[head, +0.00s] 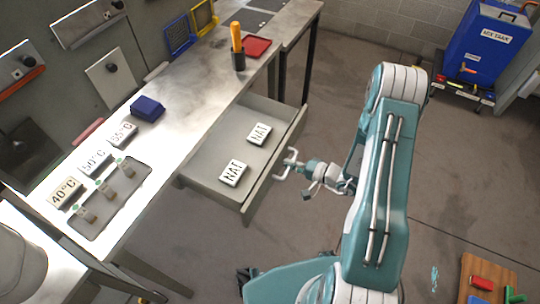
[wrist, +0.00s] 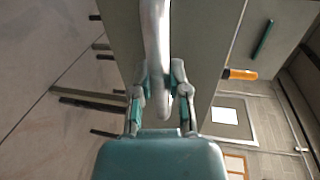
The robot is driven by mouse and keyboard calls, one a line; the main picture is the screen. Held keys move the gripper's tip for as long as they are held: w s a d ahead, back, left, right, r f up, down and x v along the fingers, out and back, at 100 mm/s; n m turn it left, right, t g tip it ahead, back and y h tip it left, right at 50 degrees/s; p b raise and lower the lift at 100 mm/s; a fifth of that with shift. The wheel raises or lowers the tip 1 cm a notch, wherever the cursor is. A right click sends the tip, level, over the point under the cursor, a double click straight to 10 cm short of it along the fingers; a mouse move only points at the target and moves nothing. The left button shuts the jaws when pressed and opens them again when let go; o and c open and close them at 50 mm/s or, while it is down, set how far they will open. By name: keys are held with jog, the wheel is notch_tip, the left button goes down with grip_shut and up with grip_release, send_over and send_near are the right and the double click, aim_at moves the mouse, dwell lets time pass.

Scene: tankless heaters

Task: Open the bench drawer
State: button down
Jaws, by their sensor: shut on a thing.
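The bench drawer (head: 259,190) stands pulled well out from under the metal bench (head: 190,90), its inside in plain view. Two white blocks marked NAT (head: 233,172) lie on the drawer floor, apart from each other. My gripper (head: 293,163) is at the outer side of the drawer front, around the middle. In the wrist view, the pale drawer handle (wrist: 156,40) runs between the two fingers of my gripper (wrist: 160,85), and they are shut on it. The exact contact at the fingertips is partly hidden by the handle.
On the bench are temperature-marked blocks (head: 95,162), a grey tray (head: 112,215), a dark blue box (head: 147,108) and an orange-handled tool in a dark holder (head: 238,60). A blue bin (head: 490,45) stands far right. The floor between is clear.

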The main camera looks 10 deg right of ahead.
jog(key=f+v, duration=0.1)
jog(key=v, duration=0.5)
jog(key=shift+f, duration=0.3)
jog(key=shift+d, duration=0.1)
jog(key=c, duration=0.6)
grip_release()
jog(key=shift+w, duration=0.1)
jog(key=v, duration=1.2)
jog(key=shift+d+f, duration=0.1)
